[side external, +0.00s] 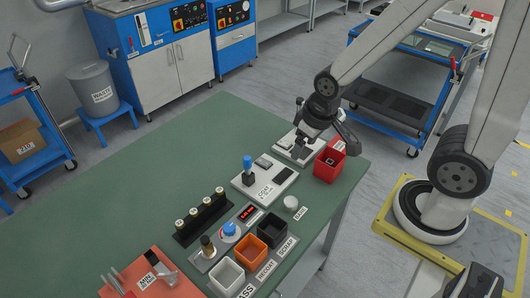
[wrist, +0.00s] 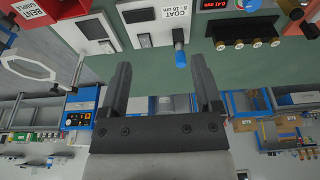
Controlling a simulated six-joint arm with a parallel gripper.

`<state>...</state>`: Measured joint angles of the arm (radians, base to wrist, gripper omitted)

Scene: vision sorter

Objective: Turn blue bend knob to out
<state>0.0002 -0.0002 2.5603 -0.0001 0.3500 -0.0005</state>
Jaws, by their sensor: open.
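A round knob with a blue top (side external: 230,229) and pale base sits on the grey gauge stand, beside a red-lit display (side external: 249,213). My gripper (side external: 301,146) is over the far right end of the green table, above a pale device and well apart from the knob. In the wrist view my gripper (wrist: 161,82) has its two dark fingers wide apart with nothing between them.
A coating tester (side external: 279,187) with a blue-topped post (side external: 247,163) stands between gripper and knob. A red bin (side external: 328,168) is close to my gripper. White, orange and black bins (side external: 269,229) stand in front of the gauge stand. The table's left is largely clear.

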